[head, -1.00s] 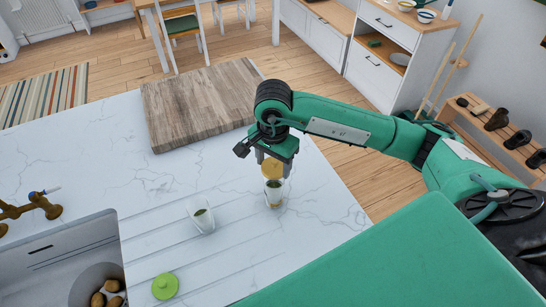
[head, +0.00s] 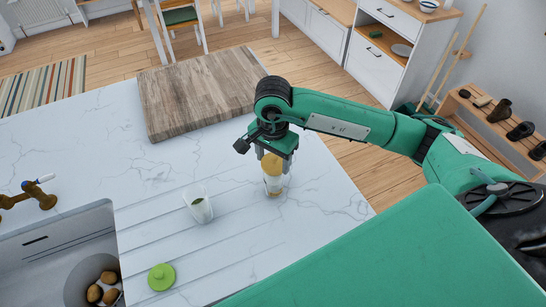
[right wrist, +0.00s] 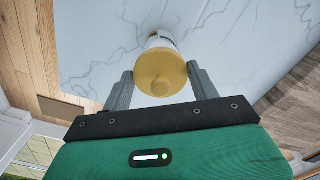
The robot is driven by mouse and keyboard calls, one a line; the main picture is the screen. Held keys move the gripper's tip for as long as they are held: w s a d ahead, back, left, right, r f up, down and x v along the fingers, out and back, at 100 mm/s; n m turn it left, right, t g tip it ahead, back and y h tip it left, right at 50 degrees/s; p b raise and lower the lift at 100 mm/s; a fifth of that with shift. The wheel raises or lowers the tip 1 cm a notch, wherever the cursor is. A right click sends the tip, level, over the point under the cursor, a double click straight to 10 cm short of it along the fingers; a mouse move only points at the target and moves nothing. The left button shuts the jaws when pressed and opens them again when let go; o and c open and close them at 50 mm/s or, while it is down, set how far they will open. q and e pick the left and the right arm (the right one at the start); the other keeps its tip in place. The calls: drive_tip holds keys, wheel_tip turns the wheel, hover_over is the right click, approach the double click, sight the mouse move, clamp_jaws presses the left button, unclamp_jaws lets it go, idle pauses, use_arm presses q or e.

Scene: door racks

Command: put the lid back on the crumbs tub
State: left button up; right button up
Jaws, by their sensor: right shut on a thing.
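My right gripper (head: 273,157) is shut on a yellow lid (head: 272,165), which also shows between the fingers in the right wrist view (right wrist: 160,73). Directly below the lid is a clear tub (head: 273,187) standing upright on the counter near its right edge. The head view does not show clearly whether lid and tub touch. In the right wrist view the lid hides most of the tub. My left gripper is out of view.
A green lid (head: 161,277) lies on the white counter (head: 90,150) in front. A wooden board (head: 200,92) lies behind, and a sink (head: 60,240) with a bowl of brown round things is at left.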

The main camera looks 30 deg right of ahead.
drive_tip(key=b, duration=0.4)
drive_tip(key=shift+f, duration=0.2)
idle(3.4)
idle(0.3)
drive_tip(key=o, duration=1.3)
drive_tip(key=shift+o, duration=0.2)
drive_tip(key=shift+r, duration=0.1)
drive_tip(key=shift+r+p, duration=1)
drive_tip(key=shift+r, duration=2.45)
clamp_jaws()
